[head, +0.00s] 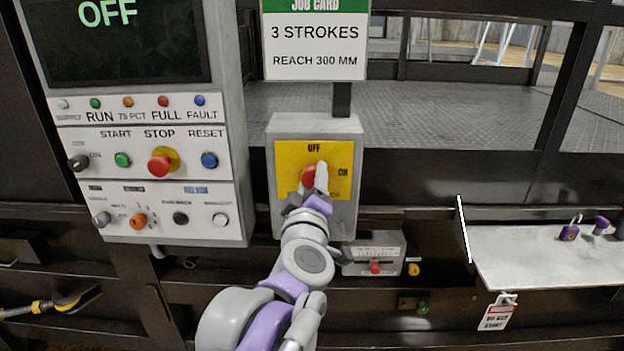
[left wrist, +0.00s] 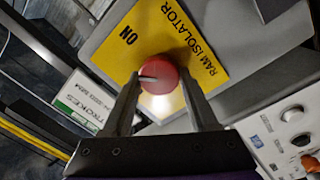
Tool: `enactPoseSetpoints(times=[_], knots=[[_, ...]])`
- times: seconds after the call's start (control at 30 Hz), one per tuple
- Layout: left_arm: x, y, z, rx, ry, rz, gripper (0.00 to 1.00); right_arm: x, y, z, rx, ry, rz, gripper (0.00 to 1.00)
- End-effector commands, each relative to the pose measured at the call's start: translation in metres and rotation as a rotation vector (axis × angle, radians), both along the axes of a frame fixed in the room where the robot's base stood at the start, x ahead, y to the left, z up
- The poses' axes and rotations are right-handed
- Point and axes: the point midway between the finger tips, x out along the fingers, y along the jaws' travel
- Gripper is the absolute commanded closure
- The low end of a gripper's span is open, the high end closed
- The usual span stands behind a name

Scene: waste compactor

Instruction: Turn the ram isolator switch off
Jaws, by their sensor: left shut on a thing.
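The ram isolator switch is a red round knob (head: 309,175) on a yellow plate (head: 286,165) fixed to a grey box. The plate reads OFF above the knob and ON to its right. My left gripper (head: 314,190) reaches up from below and is shut on the knob. In the left wrist view the red knob (left wrist: 160,80) sits between the two fingertips. A white mark on it points left, below the ON label; the OFF label is hidden there. My gripper covers the plate's lower part in the head view.
A control panel (head: 150,185) with buttons, and a screen (head: 120,45) reading OFF, stands close on the left. A job card (head: 315,45) hangs above. A small box with a red lever (head: 375,260) is below right. A shelf (head: 540,262) holds a purple padlock (head: 569,232).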

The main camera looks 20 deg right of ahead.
Motion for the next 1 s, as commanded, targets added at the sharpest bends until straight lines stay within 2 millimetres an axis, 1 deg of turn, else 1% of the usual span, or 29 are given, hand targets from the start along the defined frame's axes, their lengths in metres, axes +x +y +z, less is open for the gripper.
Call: enactPoseSetpoints(times=[0.3,0.6,0.8,1.0], knots=[[0.000,0.000,0.001,-0.289,0.082,0.000,0.97,0.003,0.000,0.009,0.000,-0.006,0.000,0.50],[0.000,-0.001,0.000,-0.539,0.153,0.000,0.97,0.006,0.000,0.015,0.000,-0.012,0.000,0.50],[0.000,-0.001,-0.001,-0.663,0.190,0.001,0.97,0.007,0.000,0.019,0.000,-0.014,0.000,0.50],[0.000,-0.001,-0.002,-0.739,0.212,0.000,0.97,0.008,0.000,0.021,0.000,-0.016,0.000,0.50]])
